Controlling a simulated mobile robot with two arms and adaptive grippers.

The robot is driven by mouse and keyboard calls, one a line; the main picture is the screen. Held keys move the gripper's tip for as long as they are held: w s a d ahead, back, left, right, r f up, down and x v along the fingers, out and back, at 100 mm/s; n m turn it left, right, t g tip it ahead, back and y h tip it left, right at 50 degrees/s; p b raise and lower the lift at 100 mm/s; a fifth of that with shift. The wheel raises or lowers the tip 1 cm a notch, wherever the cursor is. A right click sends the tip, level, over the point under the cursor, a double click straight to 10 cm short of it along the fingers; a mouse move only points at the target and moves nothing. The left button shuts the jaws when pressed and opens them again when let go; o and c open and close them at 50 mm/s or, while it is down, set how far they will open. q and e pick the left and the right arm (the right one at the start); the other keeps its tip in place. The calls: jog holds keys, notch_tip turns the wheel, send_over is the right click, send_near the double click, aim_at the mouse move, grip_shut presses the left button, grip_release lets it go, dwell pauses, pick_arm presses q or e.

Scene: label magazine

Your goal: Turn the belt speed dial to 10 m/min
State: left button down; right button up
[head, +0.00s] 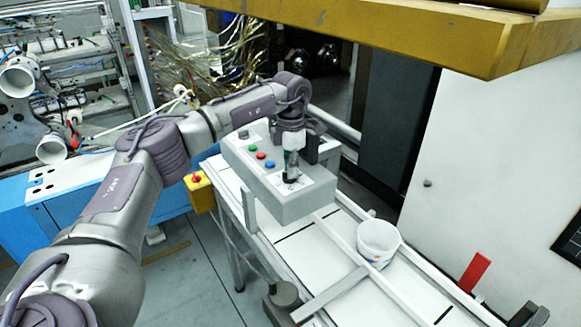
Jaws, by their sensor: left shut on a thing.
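The grey control box (290,207) stands over the conveyor in the middle of the head view. Its sloped top carries small coloured buttons and a dark round knob (243,134) at its far left corner. My left gripper (291,177) points down onto the right part of the top and is shut on the belt speed dial there. The fingers hide most of the dial, and its pointer and scale cannot be read. My right gripper is not in view.
Green (252,147), red (261,156) and blue (269,165) buttons sit just left of the gripper. A white tub (378,240) stands on the conveyor (310,250). A yellow beam (440,30) hangs overhead. A yellow box with a red button (199,190) is at left.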

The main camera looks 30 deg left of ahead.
pick_arm(q)
jog(key=n, duration=0.7)
jog(key=shift+w+a+r+p, duration=0.1)
jog(key=shift+a+r+p, duration=0.05)
jog(key=shift+p, duration=0.15)
jog(key=n, duration=0.7)
jog(key=shift+a+n+p, duration=0.1)
jog(key=shift+n+p, duration=0.2)
jog(key=shift+p, duration=0.05)
jog(key=n, duration=0.6)
jog(key=shift+a+p, duration=0.1)
jog(key=shift+p, duration=0.25)
jog(key=n, duration=0.6)
jog(key=shift+p, duration=0.3)
jog(key=shift+n, duration=0.3)
jog(key=c, duration=1.2)
grip_release()
jog(key=shift+s, duration=0.2)
